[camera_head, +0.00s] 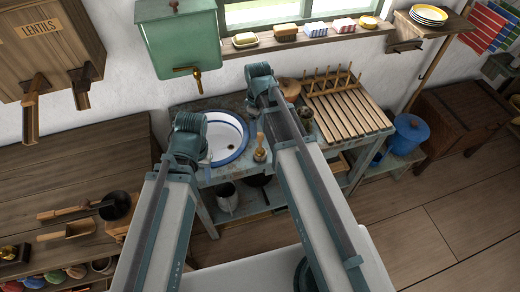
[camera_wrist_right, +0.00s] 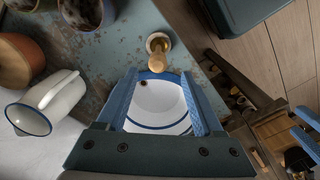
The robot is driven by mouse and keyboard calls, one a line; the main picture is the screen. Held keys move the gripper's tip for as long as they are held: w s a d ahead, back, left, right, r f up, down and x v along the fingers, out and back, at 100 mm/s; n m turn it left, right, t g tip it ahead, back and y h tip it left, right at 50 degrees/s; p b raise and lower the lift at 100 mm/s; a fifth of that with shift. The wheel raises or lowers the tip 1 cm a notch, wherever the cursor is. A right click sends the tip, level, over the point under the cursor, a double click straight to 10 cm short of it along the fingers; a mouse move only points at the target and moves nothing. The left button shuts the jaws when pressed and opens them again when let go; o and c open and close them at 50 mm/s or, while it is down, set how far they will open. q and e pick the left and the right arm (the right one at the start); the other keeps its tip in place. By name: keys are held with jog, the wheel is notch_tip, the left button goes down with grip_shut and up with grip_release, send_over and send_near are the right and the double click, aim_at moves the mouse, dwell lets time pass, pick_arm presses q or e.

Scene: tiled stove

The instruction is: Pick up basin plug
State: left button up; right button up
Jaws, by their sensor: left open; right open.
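A small wooden-handled piece with a round, pale base, which looks like the basin plug (camera_head: 260,148), stands upright on the worn blue counter beside the basin (camera_head: 240,151). In the right wrist view the plug (camera_wrist_right: 158,50) lies just beyond my right gripper's fingertips (camera_wrist_right: 168,74), outside the jaws. The right gripper is open and empty, with the white, blue-rimmed basin (camera_wrist_right: 158,100) showing between its blue fingers. My left gripper (camera_head: 206,160) is open near the basin's left edge, also visible in the right wrist view (camera_wrist_right: 306,142).
A slatted rack (camera_head: 350,112) with pegs lies right of the basin. A green tank with a brass tap (camera_head: 180,45) hangs above. Counter around the plug is clear.

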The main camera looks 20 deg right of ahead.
aim_at(260, 134)
jog(key=shift+d+f+b, duration=0.15)
jog(key=shift+f+b, duration=1.1)
jog(key=shift+f, duration=0.1)
jog(key=shift+d+f+b, duration=0.15)
jog(key=shift+f+b, duration=1.1)
jog(key=shift+f, duration=0.05)
jog(key=shift+r, duration=0.1)
grip_shut()
